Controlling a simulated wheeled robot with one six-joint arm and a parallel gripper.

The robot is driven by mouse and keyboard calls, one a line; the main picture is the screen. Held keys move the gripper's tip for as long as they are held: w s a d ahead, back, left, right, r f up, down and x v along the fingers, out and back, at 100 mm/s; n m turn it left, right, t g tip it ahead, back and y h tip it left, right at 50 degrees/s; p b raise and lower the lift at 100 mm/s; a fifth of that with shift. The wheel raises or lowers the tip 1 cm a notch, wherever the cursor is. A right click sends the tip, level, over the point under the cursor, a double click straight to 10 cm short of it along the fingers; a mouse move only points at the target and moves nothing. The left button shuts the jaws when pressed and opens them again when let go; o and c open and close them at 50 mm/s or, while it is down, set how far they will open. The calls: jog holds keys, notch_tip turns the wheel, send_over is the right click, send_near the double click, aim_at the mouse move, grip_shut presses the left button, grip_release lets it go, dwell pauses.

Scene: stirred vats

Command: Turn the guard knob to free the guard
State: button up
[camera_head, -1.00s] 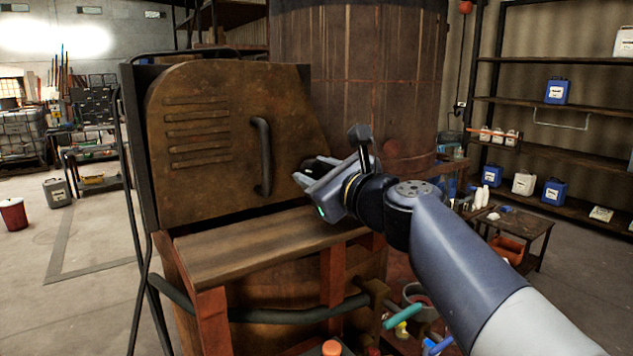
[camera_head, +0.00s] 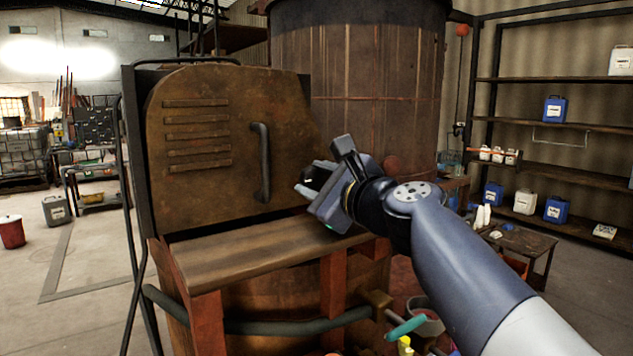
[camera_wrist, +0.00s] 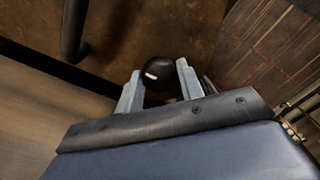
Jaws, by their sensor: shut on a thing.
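The guard is a rusty brown plate (camera_head: 210,200) with slots and a dark vertical handle (camera_head: 262,162). It stands upright behind a wooden ledge (camera_head: 250,252). In the wrist view a round black knob (camera_wrist: 160,76) sits between the two fingers of my gripper (camera_wrist: 158,88), at the guard's lower right. My gripper (camera_head: 308,190) is shut on the knob, with its body rolled to one side. In the head view the gripper mostly hides the knob. The guard plate (camera_wrist: 130,40) and its handle (camera_wrist: 75,28) also show in the wrist view.
A large brown vat (camera_head: 355,80) rises behind the guard. A dark pipe (camera_head: 270,326) runs below the ledge. A teal-handled valve (camera_head: 405,328) is under my arm. A shelf with jugs (camera_head: 555,110) stands at the right. Open floor lies at the left.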

jog(key=o, duration=1)
jog(key=b+v, duration=0.2)
jog(key=v, duration=0.8)
jog(key=shift+s+d+b, duration=0.25)
jog(key=shift+s+b, duration=0.1)
jog(key=shift+b, duration=0.05)
jog(key=p+x, duration=0.2)
jog(key=x, duration=0.9)
jog(key=shift+p, duration=0.4)
